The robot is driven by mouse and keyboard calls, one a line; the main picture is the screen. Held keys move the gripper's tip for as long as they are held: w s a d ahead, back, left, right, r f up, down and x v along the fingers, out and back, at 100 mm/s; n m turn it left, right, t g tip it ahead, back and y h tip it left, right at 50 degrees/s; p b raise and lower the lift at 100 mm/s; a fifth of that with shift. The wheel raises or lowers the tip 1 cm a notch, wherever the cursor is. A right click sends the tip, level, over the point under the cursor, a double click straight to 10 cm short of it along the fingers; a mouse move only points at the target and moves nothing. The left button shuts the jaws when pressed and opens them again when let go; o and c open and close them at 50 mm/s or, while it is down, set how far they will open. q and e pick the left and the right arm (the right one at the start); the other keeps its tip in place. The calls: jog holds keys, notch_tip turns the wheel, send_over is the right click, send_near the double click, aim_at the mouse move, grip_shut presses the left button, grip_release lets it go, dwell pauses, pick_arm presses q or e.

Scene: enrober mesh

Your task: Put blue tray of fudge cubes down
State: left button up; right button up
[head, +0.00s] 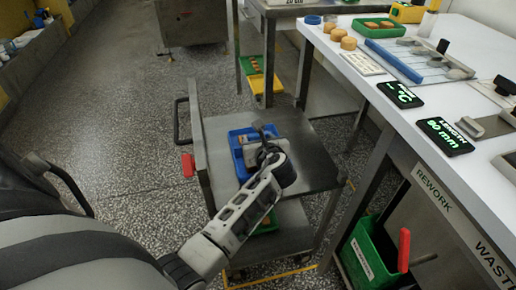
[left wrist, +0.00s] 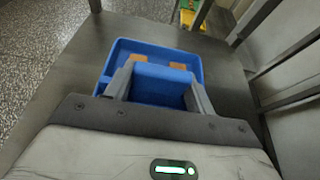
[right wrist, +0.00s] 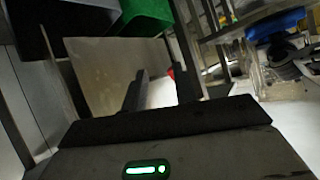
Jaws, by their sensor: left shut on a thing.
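The blue tray (head: 238,143) is over the grey cart's top shelf (head: 315,178); I cannot tell whether it rests there or hangs just above. It also shows in the left wrist view (left wrist: 203,67), with orange-brown fudge cubes (left wrist: 137,59) partly hidden. My left gripper (head: 268,153) is shut on the tray's raised blue grip, with one finger on each side in the left wrist view (left wrist: 160,90). My right gripper (right wrist: 160,80) is out of the head view. Its fingers stand apart in the right wrist view with nothing between them.
The cart has a raised handle (head: 182,120) on its left. A white worktable (head: 440,100) with trays and displays stands right. A green bin (head: 370,255) is below it. Bare shelf lies right of the tray. A green tray (head: 265,222) sits on the cart's lower shelf.

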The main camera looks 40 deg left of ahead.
pick_arm(q)
jog(key=shift+r, duration=0.15)
jog(key=o, duration=1.4)
jog(key=shift+f, duration=0.2)
jog(key=shift+c, duration=0.2)
